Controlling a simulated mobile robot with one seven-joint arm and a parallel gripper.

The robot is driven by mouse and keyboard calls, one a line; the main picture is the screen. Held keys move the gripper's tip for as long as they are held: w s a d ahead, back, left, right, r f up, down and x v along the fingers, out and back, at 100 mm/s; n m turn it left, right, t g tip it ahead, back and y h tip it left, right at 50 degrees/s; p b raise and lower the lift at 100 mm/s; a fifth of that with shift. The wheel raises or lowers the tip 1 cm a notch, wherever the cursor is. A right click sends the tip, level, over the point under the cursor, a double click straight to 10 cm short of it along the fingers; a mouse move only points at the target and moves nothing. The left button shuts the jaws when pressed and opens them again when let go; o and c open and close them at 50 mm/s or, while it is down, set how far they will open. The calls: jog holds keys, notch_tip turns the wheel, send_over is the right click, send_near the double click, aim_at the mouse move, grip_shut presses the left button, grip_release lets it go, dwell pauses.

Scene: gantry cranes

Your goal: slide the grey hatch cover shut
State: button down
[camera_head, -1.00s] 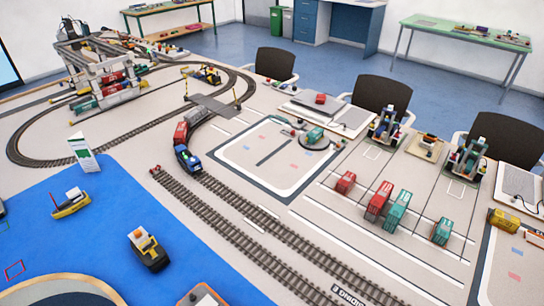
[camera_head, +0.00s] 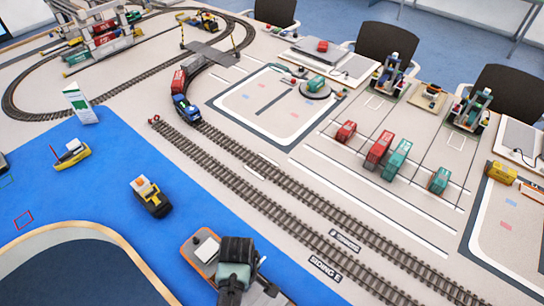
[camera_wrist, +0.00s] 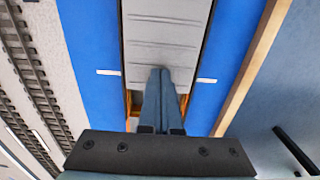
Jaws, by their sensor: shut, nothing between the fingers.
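The grey hatch cover (camera_wrist: 165,45), a ribbed flat panel between two dark side edges, fills the top middle of the wrist view. My gripper (camera_wrist: 158,76) is shut and empty. Its fingertips overlap the near part of the cover; I cannot tell whether they touch it. Orange parts show on both sides of the fingers. In the head view my gripper (camera_head: 233,278) is over the orange-edged ship (camera_head: 193,243) at the bottom, hiding much of it. A pale block stands at the ship's visible end. How far the cover is open is hidden.
The ship lies on the blue mat (camera_head: 110,185). Two rail tracks (camera_head: 270,205) run beside it. A small yellow-and-black boat (camera_head: 152,198) is to the upper left, and a curved wood-edged area (camera_head: 100,232) is to the left.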

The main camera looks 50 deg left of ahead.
jog(key=shift+s+a+b, duration=0.25)
jog(key=shift+a+b, duration=0.05)
jog(key=shift+a, duration=0.75)
jog(key=shift+s+a+b, duration=0.25)
jog(key=shift+a+b, duration=0.05)
jog(key=shift+a, duration=0.75)
jog(key=shift+s+a+b, duration=0.25)
jog(key=shift+a+b, duration=0.05)
jog(key=shift+a, duration=0.75)
jog(key=shift+d+r, duration=0.1)
jog(key=shift+d, duration=0.05)
jog(key=shift+w+d+r+p, duration=0.15)
jog(key=shift+d+p, duration=0.3)
jog(key=shift+p, duration=0.3)
notch_tip(320, 180, up, 10)
jog(key=p, duration=1)
